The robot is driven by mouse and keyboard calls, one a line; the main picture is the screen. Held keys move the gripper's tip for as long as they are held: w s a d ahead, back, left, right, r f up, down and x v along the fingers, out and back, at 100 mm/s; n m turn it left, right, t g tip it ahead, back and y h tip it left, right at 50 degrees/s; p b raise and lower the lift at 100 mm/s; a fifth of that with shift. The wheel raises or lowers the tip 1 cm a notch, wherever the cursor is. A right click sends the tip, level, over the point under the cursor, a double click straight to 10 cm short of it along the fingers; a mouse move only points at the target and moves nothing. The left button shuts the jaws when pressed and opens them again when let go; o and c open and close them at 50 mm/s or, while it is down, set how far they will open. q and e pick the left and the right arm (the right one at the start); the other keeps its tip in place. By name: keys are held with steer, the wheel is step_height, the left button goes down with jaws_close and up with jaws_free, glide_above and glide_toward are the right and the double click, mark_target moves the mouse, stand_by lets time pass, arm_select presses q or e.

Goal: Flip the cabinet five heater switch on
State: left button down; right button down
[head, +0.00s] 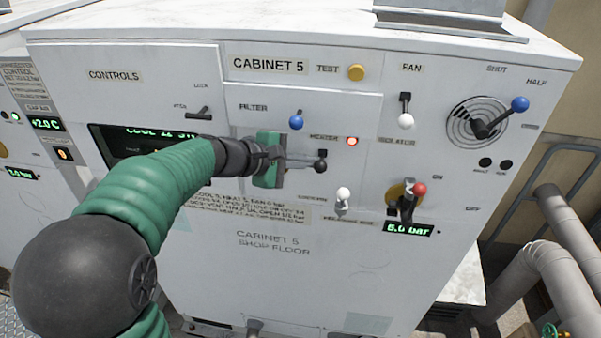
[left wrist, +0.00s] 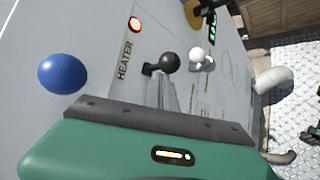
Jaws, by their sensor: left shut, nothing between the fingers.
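Cabinet 5 (head: 275,265) is a white panel with its name plate at the top. Its heater switch (head: 320,166) is a short lever with a black ball, below the HEATER label and a lit red lamp (head: 352,141). The ball also shows in the left wrist view (left wrist: 170,62), beside the HEATER label (left wrist: 124,60). My left gripper (head: 304,161) is shut and empty, with its thin grey fingers (left wrist: 163,92) pointing at the ball. I cannot tell whether they touch it. My right gripper is in neither view.
A blue-ball filter lever (head: 296,122) is just above my gripper. A white-ball lever (head: 343,193) is below right, a red-ball isolator handle (head: 419,189) further right. The fan lever (head: 405,120) is upper right. Pipes (head: 572,232) stand right of the cabinet.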

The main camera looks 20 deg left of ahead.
arm_select(q)
steer(key=shift+w+r, duration=0.1)
steer(key=shift+r, duration=0.4)
steer(key=shift+r+p, duration=0.3)
steer(key=shift+r, duration=0.1)
steer(key=shift+w+r, duration=0.15)
steer(key=shift+r, duration=0.1)
